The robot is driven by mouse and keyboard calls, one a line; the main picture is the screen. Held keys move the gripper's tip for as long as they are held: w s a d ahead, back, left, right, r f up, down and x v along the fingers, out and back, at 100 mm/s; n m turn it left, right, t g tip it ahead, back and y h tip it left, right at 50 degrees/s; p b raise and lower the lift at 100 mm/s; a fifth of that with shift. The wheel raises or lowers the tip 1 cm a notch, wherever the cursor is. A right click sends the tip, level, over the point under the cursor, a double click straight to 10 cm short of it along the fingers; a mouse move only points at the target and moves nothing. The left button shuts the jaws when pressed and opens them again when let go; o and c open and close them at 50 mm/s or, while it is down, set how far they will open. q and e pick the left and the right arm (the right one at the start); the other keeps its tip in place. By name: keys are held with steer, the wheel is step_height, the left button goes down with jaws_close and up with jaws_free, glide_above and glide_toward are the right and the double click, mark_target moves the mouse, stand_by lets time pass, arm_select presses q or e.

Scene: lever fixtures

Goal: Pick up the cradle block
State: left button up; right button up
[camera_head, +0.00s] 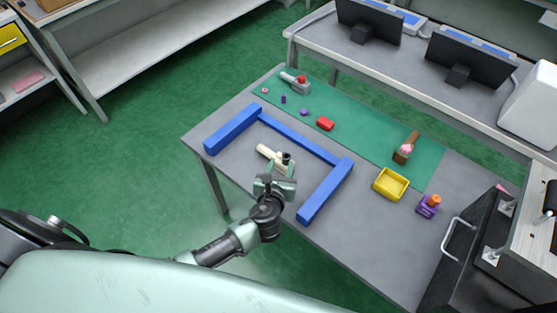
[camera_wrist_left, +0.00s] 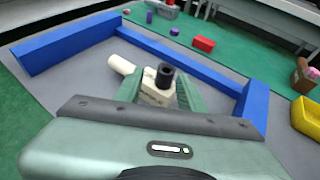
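The cream block with a rounded arm and a black knob, which I take as the cradle block (camera_head: 266,152), is inside the blue frame on the grey table. In the left wrist view the cream block (camera_wrist_left: 158,93) is between my left gripper's two green fingers, which appear to press on both sides. My left gripper (camera_head: 283,171) points away from me over the table's near side. The fingers hide part of the block, and I cannot tell whether it touches the table. My right gripper is not in view.
Blue bars (camera_head: 325,190) enclose the block on three sides. Behind them, a green mat (camera_head: 355,140) holds a red block (camera_head: 326,124), a grey fixture (camera_head: 295,83) and a brown fixture (camera_head: 402,154). A yellow tray (camera_head: 378,189) and a purple fixture (camera_head: 424,210) stand to the right.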

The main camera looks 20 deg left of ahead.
mark_target(284, 159)
arm_select(q)
steer(key=x, duration=0.6)
steer(key=shift+d+f+b, duration=0.1)
steer(key=shift+d+b, duration=0.15)
steer(key=shift+b, duration=0.05)
steer(key=shift+s, duration=0.1)
jaws_close()
